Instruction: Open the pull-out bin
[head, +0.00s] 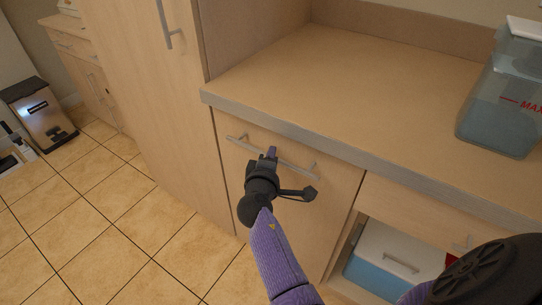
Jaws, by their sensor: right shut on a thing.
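The pull-out bin's front (300,210) is a light wood panel below the counter, and it looks flush with the cabinet, so the bin inside is hidden. A grey horizontal bar handle (299,168) runs across the panel's top. My right gripper (271,153) is at the middle of this handle and is shut on it. The gripper's dark body covers part of the panel. My left gripper is not in view.
A counter (330,85) with a grey edge overhangs the panel. A clear water container (502,95) stands on it at right. An open compartment at lower right holds a white and blue box (385,262). A tall cabinet (150,90) stands at left. The tiled floor (150,235) at lower left is clear.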

